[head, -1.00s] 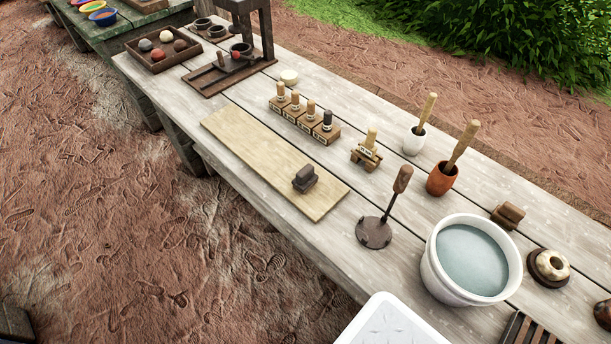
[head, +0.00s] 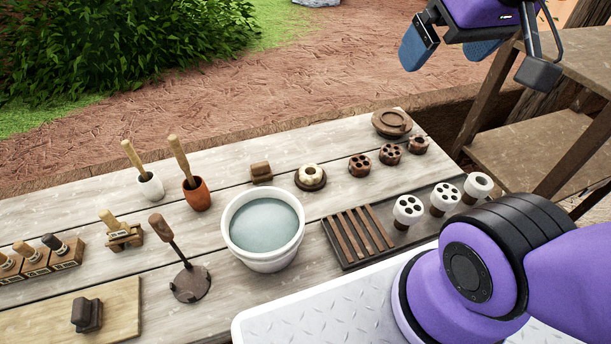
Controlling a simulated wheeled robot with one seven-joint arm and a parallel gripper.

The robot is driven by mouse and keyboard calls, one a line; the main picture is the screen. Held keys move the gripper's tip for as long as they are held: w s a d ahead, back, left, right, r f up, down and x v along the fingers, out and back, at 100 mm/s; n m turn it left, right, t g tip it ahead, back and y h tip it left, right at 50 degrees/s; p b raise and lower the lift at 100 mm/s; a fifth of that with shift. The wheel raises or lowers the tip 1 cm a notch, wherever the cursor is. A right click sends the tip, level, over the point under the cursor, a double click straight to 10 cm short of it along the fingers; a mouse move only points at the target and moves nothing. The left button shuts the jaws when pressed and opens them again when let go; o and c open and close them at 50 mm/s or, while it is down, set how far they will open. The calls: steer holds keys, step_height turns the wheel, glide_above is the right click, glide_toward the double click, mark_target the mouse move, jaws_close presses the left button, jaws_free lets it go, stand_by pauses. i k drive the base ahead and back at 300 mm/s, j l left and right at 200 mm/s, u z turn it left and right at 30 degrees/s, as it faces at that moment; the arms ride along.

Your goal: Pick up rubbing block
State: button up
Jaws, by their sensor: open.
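Two small blocks could be the rubbing block, and I cannot tell which it is. One is a dark brown block with a raised grip (head: 87,315), on the pale board (head: 125,300) at the lower left. My gripper (head: 478,58) is at the top right, partly cut off by the frame edge. Its jaws are open and empty, high up and far to the right of both blocks.
The white bucket of water (head: 263,250) stands mid-table. A dark long-handled tool (head: 190,283), a slatted rack (head: 345,240), mortars with pestles and stamps crowd around it. Wooden shelves (head: 540,150) stand at the right, near my arm.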

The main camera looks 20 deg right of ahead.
mark_target(87, 314)
steer(key=k, duration=0.25)
steer(key=k+u, duration=0.2)
steer(key=u, duration=0.25)
steer(key=k+j+u, duration=0.1)
steer(key=u, duration=0.4)
steer(key=i+j+u, duration=0.25)
steer(key=u, duration=0.15)
steer(key=i+j+u, duration=0.25)
steer(key=u, duration=0.15)
